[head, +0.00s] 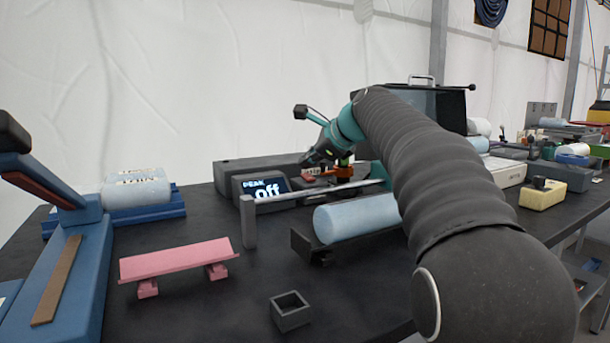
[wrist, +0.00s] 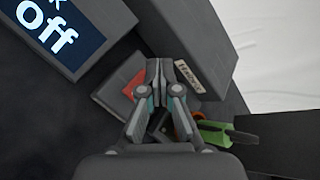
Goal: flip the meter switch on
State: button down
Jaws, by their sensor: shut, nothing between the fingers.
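The meter (head: 262,188) is a dark box on the table with a lit screen reading "PEAK off". Its screen (wrist: 62,28) fills the upper left of the wrist view and reads "off". A red piece, apparently the switch (wrist: 134,84), shows on a small grey block just left of my gripper (wrist: 163,72). The red piece also shows in the head view (head: 309,179). My gripper (head: 309,168) is shut and empty, pointing down over that block. Its fingers partly hide the block, and I cannot tell whether they touch the switch.
A long dark box (head: 235,168) stands behind the meter. A pink bench-like piece (head: 178,260) and an open grey square block (head: 290,310) stand nearer. A green part (wrist: 215,132) is close to my gripper.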

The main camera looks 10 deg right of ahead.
aim_at(309, 177)
jog(key=shift+f, duration=0.15)
jog(key=shift+w+f, duration=0.1)
jog(key=shift+f, duration=0.15)
jog(key=shift+f, duration=0.35)
dwell(0.6)
dwell(0.3)
jog(key=shift+r+p, duration=0.75)
jog(key=shift+r, duration=0.05)
jog(key=shift+s+d+r+p, duration=0.1)
jog(key=shift+s+r+p, duration=0.1)
jog(key=shift+r+p, duration=0.5)
jog(key=shift+s+r+p, duration=0.15)
jog(key=shift+r+p, duration=0.3)
jog(key=shift+r, duration=0.35)
jog(key=shift+s+d+r, duration=0.1)
jog(key=shift+s+r, duration=0.1)
jog(key=shift+r, duration=0.75)
